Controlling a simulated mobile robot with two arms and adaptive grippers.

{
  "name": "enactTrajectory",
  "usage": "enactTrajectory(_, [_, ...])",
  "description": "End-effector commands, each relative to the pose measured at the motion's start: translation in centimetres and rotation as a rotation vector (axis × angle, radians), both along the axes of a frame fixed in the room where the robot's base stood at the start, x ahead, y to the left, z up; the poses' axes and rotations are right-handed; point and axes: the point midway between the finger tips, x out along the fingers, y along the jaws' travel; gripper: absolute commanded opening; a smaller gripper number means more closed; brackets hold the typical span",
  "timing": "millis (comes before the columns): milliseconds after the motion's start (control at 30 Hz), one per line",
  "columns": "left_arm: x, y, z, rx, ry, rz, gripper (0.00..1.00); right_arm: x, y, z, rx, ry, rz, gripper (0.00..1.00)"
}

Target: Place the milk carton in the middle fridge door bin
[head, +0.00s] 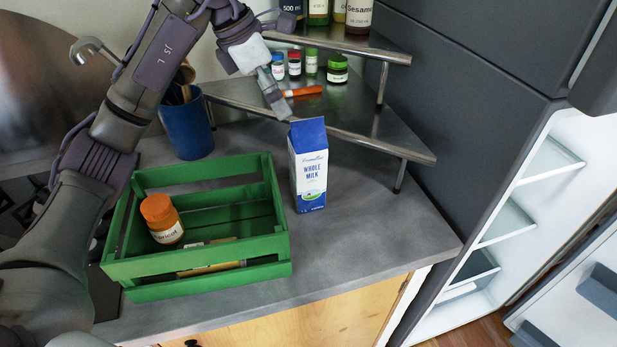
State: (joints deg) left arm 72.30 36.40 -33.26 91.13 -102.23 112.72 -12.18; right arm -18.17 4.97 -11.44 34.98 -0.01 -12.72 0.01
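One finger shows clearly; the opening between the fingers cannot be made out. The fridge door (573,308) stands open at the lower right, cut off by the frame. Grey door bins show on it, one at the right edge (601,287) and one lower (535,337); which is the middle one is unclear. My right gripper is out of view.
The green crate (205,280) holds an orange-lidded jar (161,219). A metal corner shelf (372,143) with small jars rises behind the carton. A blue utensil cup (187,127) stands at the back left. The dark fridge (470,90) is right. Counter right of the carton is clear.

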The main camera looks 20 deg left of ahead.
Motion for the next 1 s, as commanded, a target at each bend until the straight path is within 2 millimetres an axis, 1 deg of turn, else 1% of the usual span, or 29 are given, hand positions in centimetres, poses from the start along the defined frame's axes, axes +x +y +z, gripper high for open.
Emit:
enactTrajectory(33, [0.1,-0.4,-0.8,0.0,0.005,-0.003,1.0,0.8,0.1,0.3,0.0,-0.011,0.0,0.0])
enactTrajectory(133, [0.5,-1.1,-2.7,0.001,0.006,-0.006,1.0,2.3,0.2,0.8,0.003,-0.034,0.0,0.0])
enactTrajectory(200, [0.8,-1.6,-3.9,0.0,0.005,-0.006,1.0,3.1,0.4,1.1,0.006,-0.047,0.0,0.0])
enactTrajectory(267, [1.1,-1.9,-4.9,0.001,0.004,-0.006,1.0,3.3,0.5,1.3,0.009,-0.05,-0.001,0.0])
enactTrajectory(400, [1.5,-2.4,-6.4,0.002,0.001,-0.008,1.0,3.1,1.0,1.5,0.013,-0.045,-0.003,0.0])
enactTrajectory(533, [1.6,-2.7,-7.0,0.001,0.001,-0.008,1.0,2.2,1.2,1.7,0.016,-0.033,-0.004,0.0])
enactTrajectory(700, [2.3,-4.0,-8.7,0.0,0.004,-0.009,1.0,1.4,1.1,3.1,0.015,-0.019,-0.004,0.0])
enactTrajectory(833, [2.7,-4.5,-10.5,0.0,0.003,-0.007,1.0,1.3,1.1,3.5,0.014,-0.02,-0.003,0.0])
enactTrajectory(900, [2.9,-4.7,-11.1,0.002,0.001,-0.008,1.0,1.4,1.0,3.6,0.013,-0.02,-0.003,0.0])
enactTrajectory(1000, [3.0,-4.7,-11.4,0.002,-0.001,-0.008,1.0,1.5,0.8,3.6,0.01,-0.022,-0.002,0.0])
